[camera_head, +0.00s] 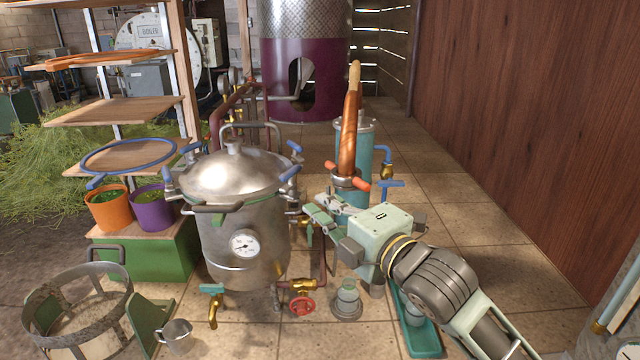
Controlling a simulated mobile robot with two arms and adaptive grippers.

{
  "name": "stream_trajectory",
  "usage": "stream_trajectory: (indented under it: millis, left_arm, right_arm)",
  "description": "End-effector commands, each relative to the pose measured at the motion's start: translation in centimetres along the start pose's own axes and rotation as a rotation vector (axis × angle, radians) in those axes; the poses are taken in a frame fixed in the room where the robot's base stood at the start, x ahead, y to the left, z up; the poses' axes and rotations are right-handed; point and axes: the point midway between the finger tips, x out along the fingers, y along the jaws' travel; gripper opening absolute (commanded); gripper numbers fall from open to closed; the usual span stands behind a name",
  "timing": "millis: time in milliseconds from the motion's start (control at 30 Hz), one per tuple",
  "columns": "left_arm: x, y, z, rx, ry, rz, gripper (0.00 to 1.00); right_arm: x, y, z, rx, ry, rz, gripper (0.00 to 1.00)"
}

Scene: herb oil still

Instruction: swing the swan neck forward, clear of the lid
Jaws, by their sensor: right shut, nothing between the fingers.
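The copper swan neck (349,135) rises from a collar with orange handles (348,181), with a pale tan piece at its top end. In the picture it stands to the right of the lid (235,172), with a gap between them. The domed metal lid sits on the steel still pot (243,240), with blue-handled clamps around its rim. My right gripper (316,212) is shut and empty, just below and left of the collar, between the pot and the neck. I cannot tell whether it touches anything. My left gripper is not in view.
A teal cylinder (380,150) stands behind the neck. Shelves (120,110) and two herb pots (108,208) are at the left. A metal basket (80,310) and a mug (174,336) are at front left. A teal tray (424,341) lies under my right arm. Floor at right is clear.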

Motion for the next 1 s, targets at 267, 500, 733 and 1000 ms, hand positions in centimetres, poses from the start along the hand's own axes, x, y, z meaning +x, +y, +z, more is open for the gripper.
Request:
stream_trajectory:
  millis: [267, 500, 733, 1000]
  left_arm:
    - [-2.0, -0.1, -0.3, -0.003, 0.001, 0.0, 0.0]
    - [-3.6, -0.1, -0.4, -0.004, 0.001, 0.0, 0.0]
    - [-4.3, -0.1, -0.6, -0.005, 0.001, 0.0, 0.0]
    - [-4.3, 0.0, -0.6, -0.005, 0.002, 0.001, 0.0]
  right_arm:
    - [5.6, 0.3, -0.1, 0.006, 0.0, -0.002, 0.0]
    - [7.9, 0.2, 1.5, 0.001, -0.005, -0.004, 0.0]
    - [7.1, 0.0, 3.5, 0.002, -0.002, -0.002, 0.0]
    - [7.0, -0.1, 3.8, 0.003, 0.0, 0.0, 0.0]
